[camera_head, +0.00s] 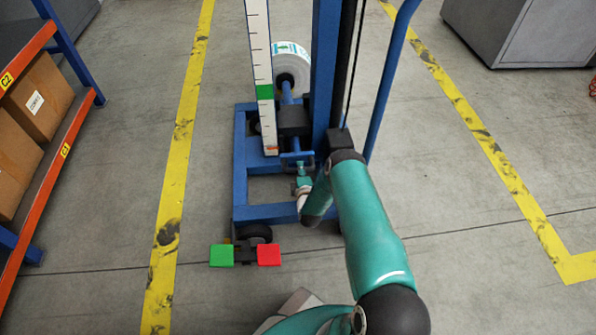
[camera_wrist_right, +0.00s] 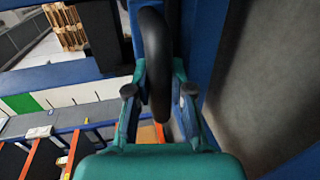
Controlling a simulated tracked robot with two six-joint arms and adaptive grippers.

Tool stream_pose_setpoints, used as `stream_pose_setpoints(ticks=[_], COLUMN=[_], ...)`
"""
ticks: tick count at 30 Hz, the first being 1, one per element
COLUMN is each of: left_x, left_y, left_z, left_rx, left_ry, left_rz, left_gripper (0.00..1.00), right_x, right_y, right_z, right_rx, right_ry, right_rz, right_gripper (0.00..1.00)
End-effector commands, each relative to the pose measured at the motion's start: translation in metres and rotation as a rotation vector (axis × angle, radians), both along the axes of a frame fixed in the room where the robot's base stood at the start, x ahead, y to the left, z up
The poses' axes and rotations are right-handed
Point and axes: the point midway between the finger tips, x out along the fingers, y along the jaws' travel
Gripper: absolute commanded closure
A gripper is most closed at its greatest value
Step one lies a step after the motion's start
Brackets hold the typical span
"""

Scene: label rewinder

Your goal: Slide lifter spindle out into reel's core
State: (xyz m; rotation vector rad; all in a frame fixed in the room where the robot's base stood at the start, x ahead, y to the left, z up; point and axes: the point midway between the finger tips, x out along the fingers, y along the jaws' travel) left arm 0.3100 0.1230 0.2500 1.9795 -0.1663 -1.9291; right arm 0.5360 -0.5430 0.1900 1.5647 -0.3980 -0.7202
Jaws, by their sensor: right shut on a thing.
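The blue lifter (camera_head: 325,60) stands upright ahead of me. Its blue spindle (camera_head: 287,93) points away from me, out of a dark carriage block (camera_head: 293,122). A white reel (camera_head: 298,60) with teal print is beyond it. The spindle's far end overlaps the reel's dark core (camera_head: 286,80) in the head view; I cannot tell how deep it sits. My right gripper (camera_head: 302,169) is at the near side of the carriage. In the right wrist view its fingers (camera_wrist_right: 158,92) are shut on a dark rounded handle (camera_wrist_right: 154,50). My left gripper is not in view.
A white scale with a green marker (camera_head: 264,91) stands left of the spindle. Green (camera_head: 221,255) and red (camera_head: 269,255) pedals are at the lifter's base. An orange-edged shelf with boxes (camera_head: 40,98) is at left. Grey cabinets (camera_head: 520,30) are at upper right. Floor beside the lifter is clear.

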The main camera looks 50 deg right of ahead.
Motion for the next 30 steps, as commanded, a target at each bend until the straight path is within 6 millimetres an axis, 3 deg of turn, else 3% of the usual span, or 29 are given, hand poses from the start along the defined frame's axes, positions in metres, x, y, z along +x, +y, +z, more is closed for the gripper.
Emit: stream_pose_setpoints(ticks=[5,6,10,22,30], left_x=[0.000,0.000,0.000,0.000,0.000], left_y=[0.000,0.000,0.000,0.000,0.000], left_z=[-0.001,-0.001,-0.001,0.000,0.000], left_rx=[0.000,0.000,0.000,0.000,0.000], left_ry=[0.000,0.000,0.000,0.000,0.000], left_rz=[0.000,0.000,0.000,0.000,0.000], left_gripper=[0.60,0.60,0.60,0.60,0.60], right_x=[0.001,0.002,0.003,0.001,-0.024], right_y=[-0.003,-0.003,-0.001,0.004,0.026], right_z=[-0.001,-0.001,0.000,0.001,0.007], right_rx=[-0.001,-0.001,-0.002,-0.003,0.000], right_ry=[0.002,0.001,0.000,0.000,0.003], right_rz=[-0.008,-0.008,-0.004,0.000,0.001], right_gripper=[1.00,0.72,0.53,0.53,0.53])
